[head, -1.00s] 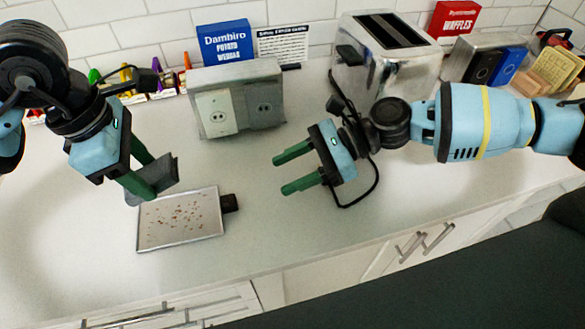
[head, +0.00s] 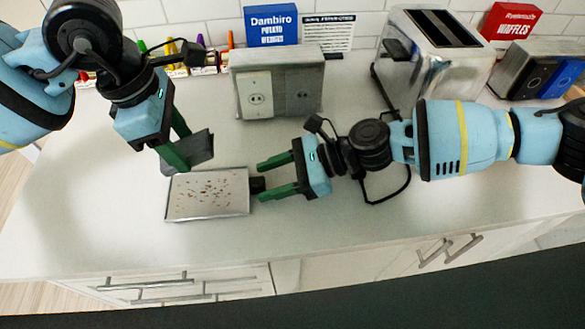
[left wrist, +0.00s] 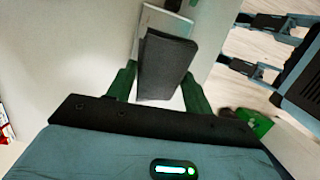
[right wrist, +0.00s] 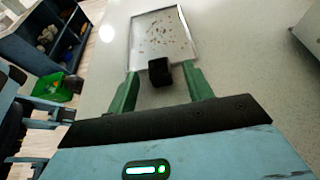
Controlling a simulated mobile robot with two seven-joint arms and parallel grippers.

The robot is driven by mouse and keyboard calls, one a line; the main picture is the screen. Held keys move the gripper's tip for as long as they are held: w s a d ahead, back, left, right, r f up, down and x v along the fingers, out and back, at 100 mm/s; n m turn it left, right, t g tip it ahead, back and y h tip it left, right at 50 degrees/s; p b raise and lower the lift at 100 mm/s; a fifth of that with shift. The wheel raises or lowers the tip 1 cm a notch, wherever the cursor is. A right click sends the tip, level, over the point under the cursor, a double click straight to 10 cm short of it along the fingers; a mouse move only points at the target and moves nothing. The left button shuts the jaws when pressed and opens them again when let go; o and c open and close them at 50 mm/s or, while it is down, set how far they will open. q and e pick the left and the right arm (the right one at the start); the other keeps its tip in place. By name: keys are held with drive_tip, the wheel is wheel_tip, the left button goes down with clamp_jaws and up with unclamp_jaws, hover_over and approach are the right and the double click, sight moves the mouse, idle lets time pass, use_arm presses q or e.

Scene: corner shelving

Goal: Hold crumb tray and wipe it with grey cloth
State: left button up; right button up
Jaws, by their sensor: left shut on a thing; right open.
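The crumb tray (head: 207,207) lies flat on the counter, a thin metal tray with brown crumbs on it and a black handle (head: 257,185) on its right side. It also shows in the right wrist view (right wrist: 180,45). My right gripper (head: 262,181) is open, its green fingers on either side of the black handle (right wrist: 159,71), not closed on it. My left gripper (head: 185,150) is shut on the dark grey cloth (head: 187,152), held just above the tray's far left edge. The cloth hangs between the fingers in the left wrist view (left wrist: 164,65); whether it touches the tray cannot be told.
A wall outlet box (head: 278,82) stands behind the tray, with a toaster (head: 435,55) to its right. A black cord (head: 393,195) lies by my right arm. The counter's front edge (head: 200,270) runs in front; the counter left of the tray is clear.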

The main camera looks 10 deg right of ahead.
drive_tip(key=shift+x, duration=0.8)
drive_tip(key=c, duration=1.1)
drive_tip(key=o, duration=0.9)
clamp_jaws()
